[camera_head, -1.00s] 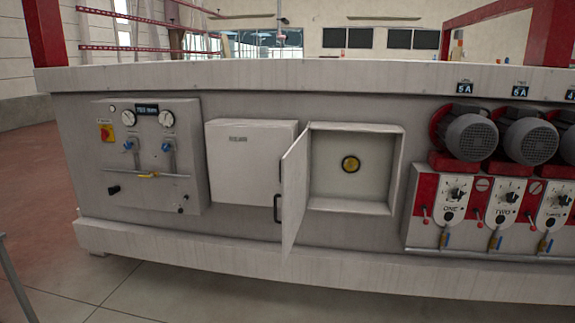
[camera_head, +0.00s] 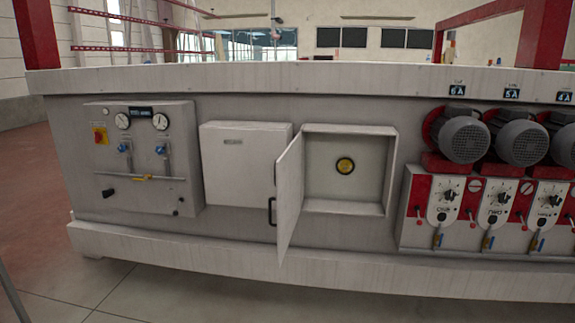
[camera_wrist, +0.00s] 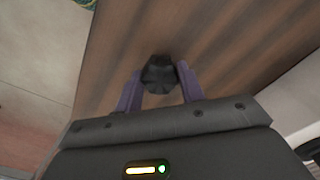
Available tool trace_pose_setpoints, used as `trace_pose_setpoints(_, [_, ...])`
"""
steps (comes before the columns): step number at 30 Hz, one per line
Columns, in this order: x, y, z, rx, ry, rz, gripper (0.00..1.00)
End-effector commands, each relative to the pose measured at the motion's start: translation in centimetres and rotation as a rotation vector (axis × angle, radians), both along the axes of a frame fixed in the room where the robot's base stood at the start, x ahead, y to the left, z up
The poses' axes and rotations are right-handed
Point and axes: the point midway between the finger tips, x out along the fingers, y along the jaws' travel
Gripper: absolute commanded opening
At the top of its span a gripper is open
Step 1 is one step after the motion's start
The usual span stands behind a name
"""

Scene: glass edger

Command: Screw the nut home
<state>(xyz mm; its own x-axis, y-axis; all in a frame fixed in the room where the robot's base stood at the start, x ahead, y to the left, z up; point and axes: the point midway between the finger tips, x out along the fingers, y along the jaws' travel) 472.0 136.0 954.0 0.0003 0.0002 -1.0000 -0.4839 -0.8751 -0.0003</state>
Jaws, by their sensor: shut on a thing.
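In the wrist view my gripper (camera_wrist: 160,84) has its two purple fingers closed on a dark, faceted piece (camera_wrist: 158,72), which looks like the nut. A brown, streaked surface fills the view behind it. I cannot tell whether the nut touches that surface. My gripper does not show in the head view.
The box's door (camera_head: 289,197) hangs open, sticking out on its left side. A closed white cabinet (camera_head: 240,170) and a gauge panel (camera_head: 140,160) are further left. Motors (camera_head: 463,139) and red-and-white control panels stand at right. The floor in front looks clear.

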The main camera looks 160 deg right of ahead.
Motion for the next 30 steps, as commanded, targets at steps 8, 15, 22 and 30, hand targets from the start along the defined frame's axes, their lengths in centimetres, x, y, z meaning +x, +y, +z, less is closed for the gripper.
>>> trace_pose_setpoints(8, [0.0,0.0,2.1,0.0,0.0,0.0,0.15])
trace_pose_setpoints(15, [0.0,0.0,3.6,0.0,0.0,0.0,0.15])
trace_pose_setpoints(22, [0.0,0.0,4.9,0.0,0.0,0.0,0.15])
trace_pose_setpoints(30, [0.0,0.0,4.8,0.0,0.0,0.0,0.15])
